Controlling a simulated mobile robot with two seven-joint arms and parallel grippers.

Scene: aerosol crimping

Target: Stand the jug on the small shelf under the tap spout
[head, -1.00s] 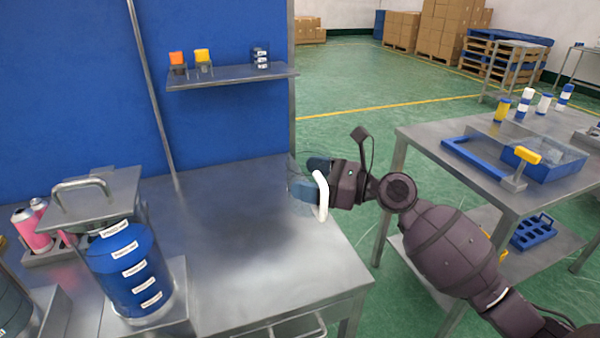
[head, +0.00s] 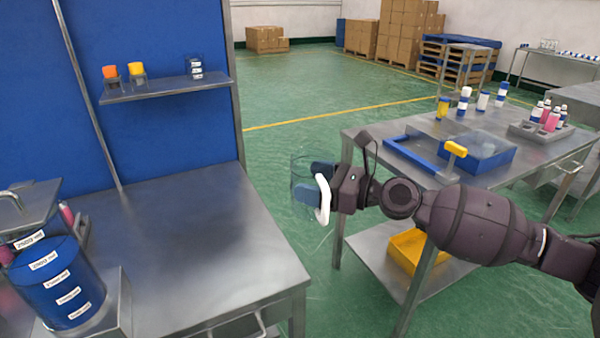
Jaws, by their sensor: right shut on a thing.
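My right gripper (head: 321,184) is shut on a clear jug (head: 301,172) with a white handle (head: 323,200). It holds the jug in the air, over the floor gap between the left bench and the right table. The jug is see-through and partly hidden by the fingers, so its contents are hard to tell. My left gripper is not in view.
The left steel bench (head: 190,225) has a wide bare top. A wall shelf (head: 165,91) holds small orange and yellow items and a clear beaker (head: 195,68). The right table (head: 375,132) carries a blue tray (head: 480,153), bottles and a yellow-handled tool (head: 455,149).

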